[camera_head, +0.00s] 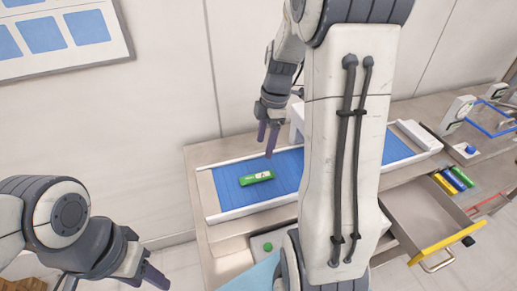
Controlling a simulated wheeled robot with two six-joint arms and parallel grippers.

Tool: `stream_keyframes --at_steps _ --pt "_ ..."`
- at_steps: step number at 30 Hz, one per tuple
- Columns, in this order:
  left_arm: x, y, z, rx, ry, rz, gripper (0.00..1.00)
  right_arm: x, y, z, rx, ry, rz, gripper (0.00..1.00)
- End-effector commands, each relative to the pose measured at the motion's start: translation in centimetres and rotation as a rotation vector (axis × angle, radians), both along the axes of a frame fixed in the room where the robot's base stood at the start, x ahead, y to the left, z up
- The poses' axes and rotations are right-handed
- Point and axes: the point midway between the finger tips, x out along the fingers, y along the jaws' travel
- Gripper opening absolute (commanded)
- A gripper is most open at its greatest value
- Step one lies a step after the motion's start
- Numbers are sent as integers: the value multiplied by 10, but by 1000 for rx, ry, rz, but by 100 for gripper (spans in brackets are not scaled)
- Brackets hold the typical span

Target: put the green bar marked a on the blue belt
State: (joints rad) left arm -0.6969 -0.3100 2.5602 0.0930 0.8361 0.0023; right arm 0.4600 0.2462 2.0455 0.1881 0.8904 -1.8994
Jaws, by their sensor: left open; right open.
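A green bar (249,179) with a white label lies flat on the left part of the blue belt (228,192). The dark mark on its label looks like an A but is small. My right gripper (267,139) is open and empty, above and behind the bar, apart from it, with its fingers pointing down. My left gripper (156,277) is open and empty at the lower left, in front of the bench and away from the belt. My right arm hides the middle of the belt.
An open drawer (425,222) with a yellow front juts out at the right. A panel with a green button (267,246) sits below the belt.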

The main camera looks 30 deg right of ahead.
Motion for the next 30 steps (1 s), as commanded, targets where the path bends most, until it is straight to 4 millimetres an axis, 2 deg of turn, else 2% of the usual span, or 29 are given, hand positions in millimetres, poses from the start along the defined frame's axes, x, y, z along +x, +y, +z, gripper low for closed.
stream_keyframes --at_steps 4,7,8,11,13,15,18,21,25,27,30 --pt "0 0 0 0 0 0 50 0 0 4 0 -1 -1 69" --pt "0 0 0 0 0 0 50 0 14 6 -2 5 -14 69" --pt "0 0 0 0 0 0 50 0 23 7 -3 9 -23 69" --pt "0 0 0 0 0 0 50 -6 68 14 -8 28 -82 69" --pt "0 0 0 0 0 0 50 -17 110 19 -16 44 -144 69" --pt "0 0 0 0 0 0 50 -36 150 23 -23 59 -218 69" --pt "0 0 0 0 0 0 50 -71 198 27 -32 77 -330 69" --pt "0 0 0 0 0 0 50 -110 231 27 -39 90 -436 69" --pt "0 0 0 0 0 0 50 -153 255 26 -41 102 -556 69" --pt "0 0 0 0 0 0 50 -169 261 24 -41 108 -604 69" --pt "0 0 0 0 0 0 50 -183 264 23 -41 112 -650 69"
